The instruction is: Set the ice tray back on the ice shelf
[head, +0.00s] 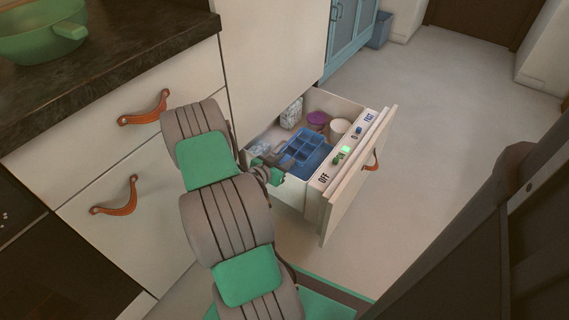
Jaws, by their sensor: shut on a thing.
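The blue ice tray (307,146), with square compartments, is in the open drawer, near its front panel. My gripper (280,164) is at the near left edge of the tray and shut on it. My arm comes in from below and reaches over the drawer's left side. The gripper's fingers are small and partly hidden here. I cannot make out the ice shelf as a separate thing, and I cannot tell whether the tray rests on anything.
The open drawer (350,193) holds a pale patterned packet (291,113), a purple-lidded tub (317,120) and a cream round tub (339,128) behind the tray. Its front has a switch strip with a lit green light (346,149). A countertop (120,45) is left. Floor at right is clear.

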